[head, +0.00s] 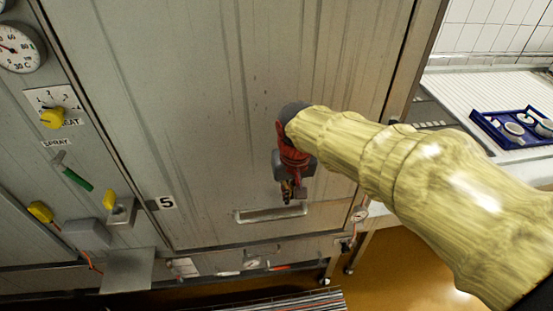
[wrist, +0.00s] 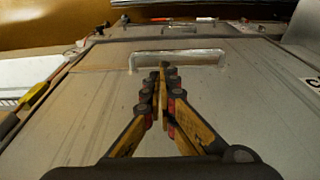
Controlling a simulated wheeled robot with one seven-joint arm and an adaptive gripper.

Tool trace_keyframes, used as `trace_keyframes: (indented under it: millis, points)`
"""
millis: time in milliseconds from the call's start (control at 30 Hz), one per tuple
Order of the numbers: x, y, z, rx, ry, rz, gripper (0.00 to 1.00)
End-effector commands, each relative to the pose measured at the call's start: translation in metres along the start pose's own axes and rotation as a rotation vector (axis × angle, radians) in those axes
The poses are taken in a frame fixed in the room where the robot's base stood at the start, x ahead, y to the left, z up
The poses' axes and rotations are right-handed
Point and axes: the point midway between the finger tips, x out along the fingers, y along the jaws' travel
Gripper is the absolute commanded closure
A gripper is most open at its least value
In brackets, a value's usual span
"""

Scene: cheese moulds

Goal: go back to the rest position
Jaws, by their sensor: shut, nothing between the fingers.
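My gripper (head: 287,190) is in front of the grey metal door (head: 200,100) marked 5, just above the door's recessed handle (head: 270,213) in the head view. Its fingers are shut with nothing between them. In the wrist view my gripper (wrist: 163,70) points toward the same handle (wrist: 180,59), with its tips close to the handle's near edge. I cannot tell whether the tips touch the door. My arm in its yellowish sleeve comes in from the right and hides part of the door's right side.
At the left is a panel with a round dial (head: 18,47), yellow knobs (head: 52,118) and a green-handled lever (head: 76,179). At the right, a blue tray (head: 480,118) with small items sits on a white counter (head: 480,90). Brown floor (head: 400,270) shows below.

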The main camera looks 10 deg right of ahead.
Motion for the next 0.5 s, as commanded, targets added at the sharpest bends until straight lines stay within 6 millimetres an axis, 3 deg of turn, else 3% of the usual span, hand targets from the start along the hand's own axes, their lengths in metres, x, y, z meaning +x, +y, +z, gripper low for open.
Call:
trace_keyframes:
  millis: [233,333,500]
  points:
    - [0.001,0.000,0.001,-0.034,-0.001,-0.001,1.00]
    - [0.010,0.003,0.023,-0.073,-0.032,-0.001,1.00]
    - [-0.011,0.020,0.071,-0.113,0.004,-0.014,1.00]
